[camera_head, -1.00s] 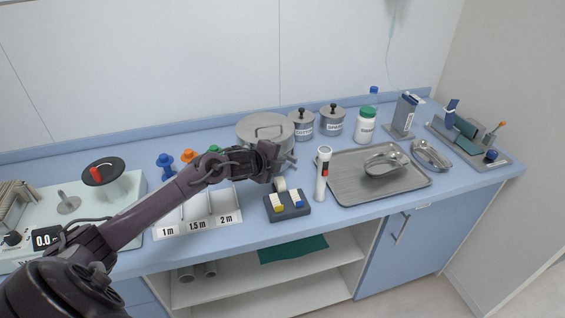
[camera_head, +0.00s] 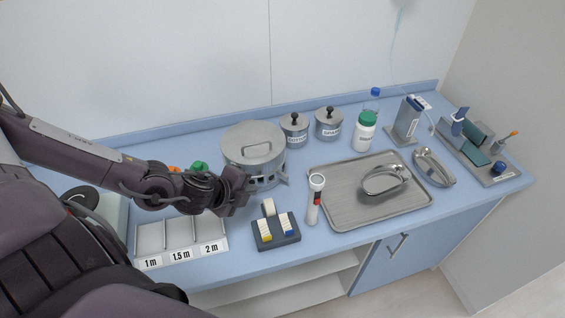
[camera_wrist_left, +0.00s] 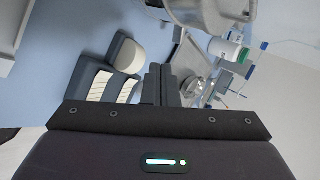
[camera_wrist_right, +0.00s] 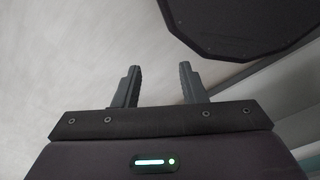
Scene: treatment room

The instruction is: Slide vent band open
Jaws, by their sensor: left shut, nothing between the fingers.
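A round metal drum (camera_head: 252,147) with a lid and top handle stands at the middle of the counter. Around its lower side runs the vent band (camera_head: 263,181) with dark openings; a small tab (camera_head: 284,180) sticks out at its right. Its left part is hidden behind my left gripper (camera_head: 243,188), which is at the drum's front left. I cannot tell whether they touch. In the left wrist view the gripper's fingers (camera_wrist_left: 160,84) are together and empty, with the drum (camera_wrist_left: 205,14) at the top edge. My right gripper (camera_wrist_right: 158,85) shows only in its wrist view, open and empty.
A metal tray (camera_head: 345,208) lies farther right. Two lidded canisters (camera_head: 295,130) stand behind right. A labelled divided holder (camera_head: 180,250) lies at the front left.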

